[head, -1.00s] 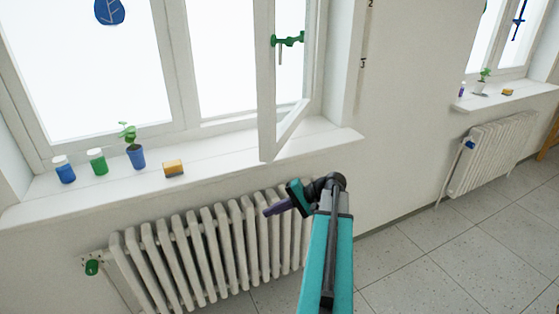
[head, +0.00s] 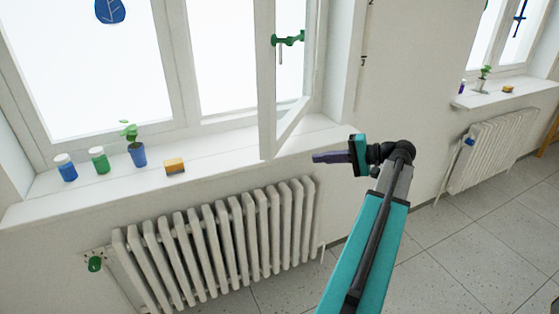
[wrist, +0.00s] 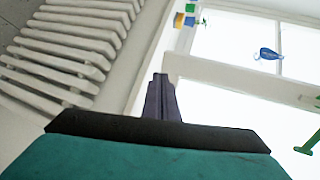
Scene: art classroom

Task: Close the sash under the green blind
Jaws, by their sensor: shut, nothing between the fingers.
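The open sash (head: 267,95) is a white window frame that stands swung inward at the right side of the near window in the head view. A green handle (head: 288,40) is on it; part of a green handle also shows at the right edge of the wrist view (wrist: 309,138). My gripper (head: 316,158) is shut and empty. It points left, in front of the sill's right end and to the right of the sash's lower corner, apparently apart from it. The wrist view also shows the shut fingers (wrist: 161,97). No green blind shows in these frames.
The sill (head: 230,155) holds a blue jar (head: 66,170), a green jar (head: 99,161), a potted plant (head: 137,154) and a sponge (head: 174,167). A radiator (head: 215,235) stands below. A second window with its own sill (head: 510,97) is at the right.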

